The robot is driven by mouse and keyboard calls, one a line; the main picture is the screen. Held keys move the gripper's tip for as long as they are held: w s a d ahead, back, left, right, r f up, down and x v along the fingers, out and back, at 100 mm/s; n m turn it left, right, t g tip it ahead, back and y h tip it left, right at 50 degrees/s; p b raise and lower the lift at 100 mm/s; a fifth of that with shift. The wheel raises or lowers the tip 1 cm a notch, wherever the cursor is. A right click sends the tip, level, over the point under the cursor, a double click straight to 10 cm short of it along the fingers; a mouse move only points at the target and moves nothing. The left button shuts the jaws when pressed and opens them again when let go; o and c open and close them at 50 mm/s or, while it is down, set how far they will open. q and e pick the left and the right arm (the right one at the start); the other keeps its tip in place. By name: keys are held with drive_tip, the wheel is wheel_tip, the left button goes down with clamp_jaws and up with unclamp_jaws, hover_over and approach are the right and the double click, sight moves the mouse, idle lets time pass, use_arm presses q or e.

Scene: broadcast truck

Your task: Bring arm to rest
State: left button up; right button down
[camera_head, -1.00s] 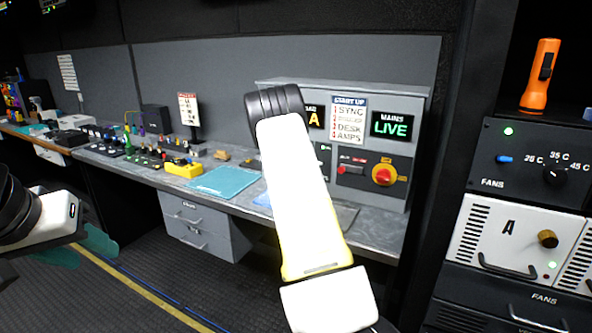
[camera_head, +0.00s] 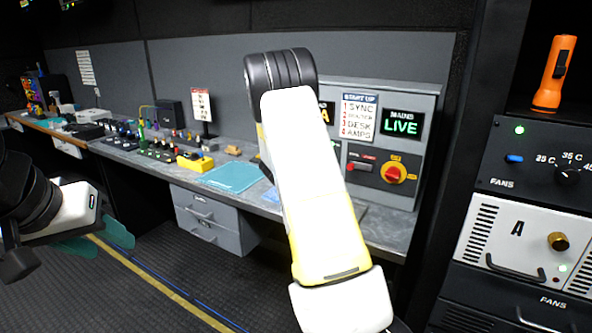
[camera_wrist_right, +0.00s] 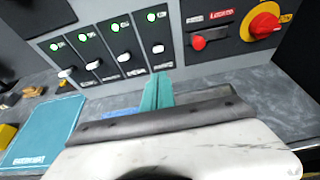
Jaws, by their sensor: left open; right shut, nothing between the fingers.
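My left gripper (camera_head: 100,240) is at the left edge of the head view. Its teal fingers are apart and empty over the dark floor. My right arm (camera_head: 315,210) stands upright across the middle of the head view, in front of the control panel, and hides its own gripper there. In the right wrist view my right gripper (camera_wrist_right: 156,92) has its teal fingers together with nothing between them, over the desk before the panel's row of switches (camera_wrist_right: 115,50).
A grey control panel (camera_head: 425,110) with a red rotary knob (camera_head: 394,173) stands on the desk (camera_head: 385,228). A teal mat (camera_head: 230,177) and a yellow box (camera_head: 194,162) lie left of my right arm. A rack with an orange flashlight (camera_head: 554,75) is at right.

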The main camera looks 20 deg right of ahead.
drive_tip(key=shift+r, duration=0.1)
idle(0.3)
drive_tip(key=s+a+r+m+g+y, duration=0.15)
drive_tip(key=s+r+m, duration=0.25)
drive_tip(key=s+m, duration=0.4)
drive_tip(key=s+a+r+m+g+y, duration=0.15)
drive_tip(key=s+r+m, duration=0.3)
drive_tip(key=s, duration=0.55)
drive_tip(key=s+a+r+m+y, duration=0.2)
drive_tip(key=s+a+m+y, duration=0.3)
drive_tip(key=s+a, duration=0.5)
drive_tip(key=s+a+r+m+y, duration=0.2)
drive_tip(key=s+a+m+y, duration=0.2)
drive_tip(key=s+a+m, duration=0.4)
drive_tip(key=s+a, duration=0.2)
drive_tip(key=s, duration=0.3)
drive_tip(key=shift+a+r+y, duration=0.25)
drive_tip(key=shift+y, duration=0.15)
